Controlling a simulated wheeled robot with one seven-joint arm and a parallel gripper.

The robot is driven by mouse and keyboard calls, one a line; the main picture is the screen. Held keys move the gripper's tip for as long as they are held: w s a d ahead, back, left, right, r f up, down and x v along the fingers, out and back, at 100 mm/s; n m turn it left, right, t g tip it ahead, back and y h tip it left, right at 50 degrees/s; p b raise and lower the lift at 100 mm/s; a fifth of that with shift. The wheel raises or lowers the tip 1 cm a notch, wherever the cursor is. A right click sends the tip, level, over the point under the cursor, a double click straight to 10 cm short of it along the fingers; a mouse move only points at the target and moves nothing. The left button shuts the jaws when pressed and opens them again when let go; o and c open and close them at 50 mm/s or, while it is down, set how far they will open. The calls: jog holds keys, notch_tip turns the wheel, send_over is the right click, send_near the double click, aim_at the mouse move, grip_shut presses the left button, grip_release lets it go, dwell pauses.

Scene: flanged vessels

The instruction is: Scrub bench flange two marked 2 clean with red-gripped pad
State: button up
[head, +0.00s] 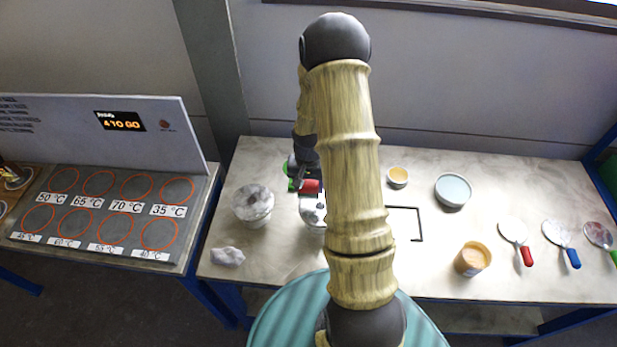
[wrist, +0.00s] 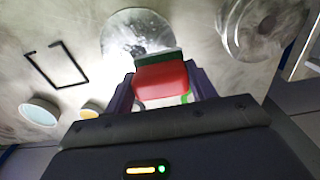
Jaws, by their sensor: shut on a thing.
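My gripper (head: 308,178) is shut on the red-gripped pad (head: 310,187). In the wrist view, its red grip (wrist: 162,78) sits between the fingers, with a dark green pad face beyond it. A round grey flange (head: 311,211) is just below the pad and partly hidden by my arm. It also shows in the wrist view (wrist: 130,30), where the pad overlaps its edge; I cannot tell whether they touch. A second flanged vessel (head: 253,203) with a smeared grey-white top stands to the left, also in the wrist view (wrist: 262,25). I cannot read a number on either flange.
A crumpled white cloth (head: 228,256) lies front left. Right of my arm are a black rectangular outline (head: 419,222), a small orange-filled bowl (head: 397,175), a pale blue-filled dish (head: 453,190) and an orange-filled cup (head: 472,259). Round paddles with red (head: 526,256), blue and green handles lie far right.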

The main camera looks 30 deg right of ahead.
jog(key=shift+r+p, duration=0.7)
jog(key=shift+r, duration=0.7)
jog(key=shift+s+f, duration=0.1)
